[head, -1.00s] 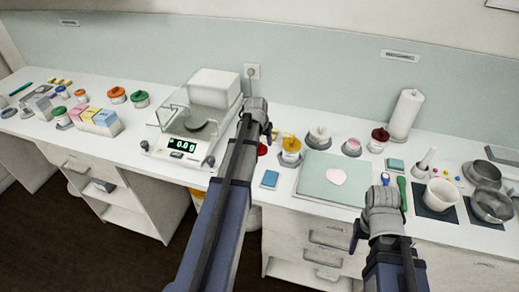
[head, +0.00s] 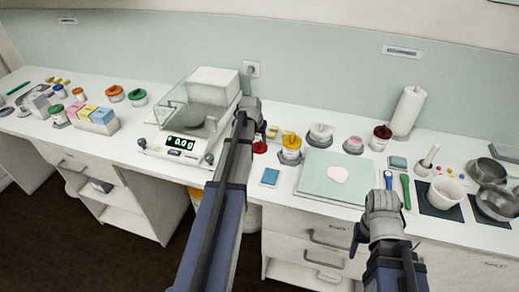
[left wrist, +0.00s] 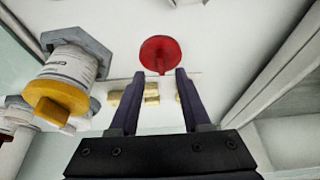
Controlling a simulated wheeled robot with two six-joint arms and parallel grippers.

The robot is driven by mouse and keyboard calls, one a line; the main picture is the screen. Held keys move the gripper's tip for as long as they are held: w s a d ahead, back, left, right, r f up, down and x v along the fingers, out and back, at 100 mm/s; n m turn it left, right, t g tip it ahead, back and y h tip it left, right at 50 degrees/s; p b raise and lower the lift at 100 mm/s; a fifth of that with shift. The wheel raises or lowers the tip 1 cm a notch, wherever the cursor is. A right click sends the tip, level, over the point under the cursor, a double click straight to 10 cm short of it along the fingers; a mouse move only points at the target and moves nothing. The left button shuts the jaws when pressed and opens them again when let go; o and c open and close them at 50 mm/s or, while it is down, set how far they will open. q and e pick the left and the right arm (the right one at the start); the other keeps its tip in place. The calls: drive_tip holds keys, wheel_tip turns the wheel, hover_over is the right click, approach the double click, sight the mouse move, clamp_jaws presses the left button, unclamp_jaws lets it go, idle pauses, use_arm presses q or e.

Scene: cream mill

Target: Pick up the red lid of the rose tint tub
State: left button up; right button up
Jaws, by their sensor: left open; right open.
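The red lid (head: 260,147) lies on the white counter just left of a yellow-lidded tub. In the left wrist view the round red lid (left wrist: 160,50), with a small tab, lies beyond my open fingertips, roughly centred between them and apart from them. My left gripper (head: 252,110) is open and empty over the counter beside the scale; its fingers (left wrist: 154,88) show clearly in the left wrist view. An open tub with pink contents (head: 353,145) stands farther right; I cannot read its label. My right gripper (head: 380,205) is at the front right, its fingertips hard to make out.
The yellow-lidded tub (head: 291,147) stands close beside the red lid, also in the left wrist view (left wrist: 72,75). Small yellowish blocks (left wrist: 130,99) lie nearby. The scale (head: 172,147) is to the left, a pale green mat (head: 318,180) to the right.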

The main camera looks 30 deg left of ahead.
sight(259, 144)
use_arm(q)
drive_tip(key=b+x, duration=0.3)
drive_tip(key=x, duration=0.1)
drive_tip(key=shift+w+a+f, duration=0.1)
drive_tip(key=shift+w+a, duration=0.05)
drive_tip(key=shift+c, duration=0.2)
clamp_jaws()
